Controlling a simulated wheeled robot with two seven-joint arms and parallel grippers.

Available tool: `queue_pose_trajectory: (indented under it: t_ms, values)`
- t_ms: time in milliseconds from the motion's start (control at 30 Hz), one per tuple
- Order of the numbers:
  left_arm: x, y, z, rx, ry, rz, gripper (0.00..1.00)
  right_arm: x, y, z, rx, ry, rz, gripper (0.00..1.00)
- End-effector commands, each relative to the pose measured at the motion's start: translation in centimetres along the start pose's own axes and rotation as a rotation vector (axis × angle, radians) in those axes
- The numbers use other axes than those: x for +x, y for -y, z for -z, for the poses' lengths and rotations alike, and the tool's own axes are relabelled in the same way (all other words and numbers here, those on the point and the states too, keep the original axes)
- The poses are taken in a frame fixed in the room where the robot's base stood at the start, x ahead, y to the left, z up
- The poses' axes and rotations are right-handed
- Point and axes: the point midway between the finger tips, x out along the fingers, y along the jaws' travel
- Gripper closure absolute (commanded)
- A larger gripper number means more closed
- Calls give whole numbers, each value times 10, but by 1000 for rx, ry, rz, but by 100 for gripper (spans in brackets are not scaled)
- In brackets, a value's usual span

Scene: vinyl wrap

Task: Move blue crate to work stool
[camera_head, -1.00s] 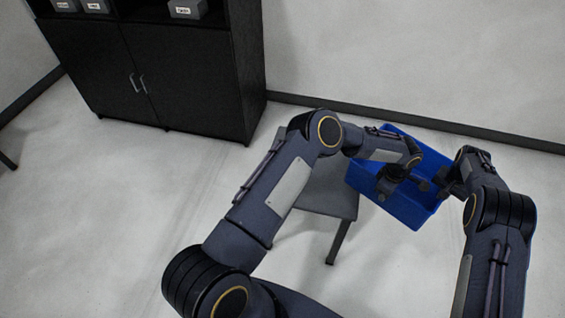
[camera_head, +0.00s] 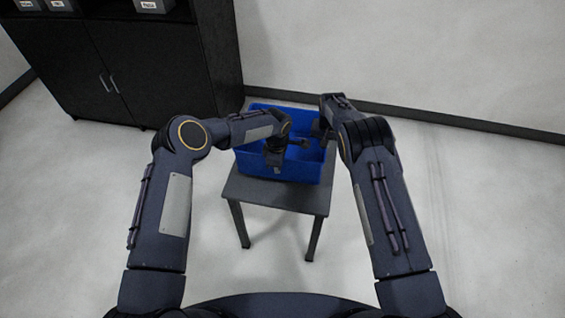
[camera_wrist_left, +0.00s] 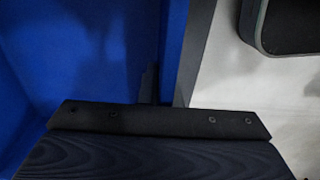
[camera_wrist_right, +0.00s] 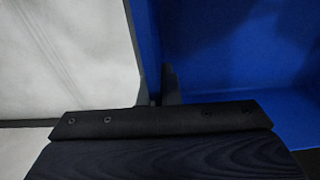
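The blue crate (camera_head: 250,163) is an open box, directly over the grey work stool (camera_head: 262,190) in the head view. It covers the back of the stool top; I cannot tell whether it rests there or hangs slightly above. My left gripper (camera_head: 275,161) is at the crate's near wall, and the left wrist view shows its fingers around that wall (camera_wrist_left: 174,50). My right gripper (camera_head: 321,131) is at the crate's right side, with its fingers around the wall (camera_wrist_right: 147,45) in the right wrist view. The finger gaps are mostly hidden, but both look shut on the walls.
A black cabinet (camera_head: 150,65) with grey labelled boxes stands at the back left. A wall with a dark baseboard (camera_head: 450,120) runs behind the stool. The floor to the right is clear.

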Motion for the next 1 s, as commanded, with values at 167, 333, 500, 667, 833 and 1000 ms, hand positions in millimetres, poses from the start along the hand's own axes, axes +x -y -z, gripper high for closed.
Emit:
queue_pose_trajectory:
  t_ms: [167, 333, 500, 667, 833, 1000]
  values:
    - [0, 2, 3, 1, -6, 7, 100, -1, -7, 5, 7, -13, -8, 100]
    - [2, 2, 3, 1, -7, 7, 100, 1, -7, 5, 7, -14, -9, 100]
    - [8, 2, 4, 1, -7, 7, 100, 7, -7, 4, 6, -14, -9, 100]
    - [18, 2, 4, 1, -7, 7, 100, 17, -7, 2, 6, -14, -9, 100]
    - [31, 2, 4, 1, -7, 7, 100, 29, -7, 0, 6, -14, -9, 100]
    - [44, 2, 4, 1, -8, 7, 100, 42, -7, -1, 6, -14, -9, 100]
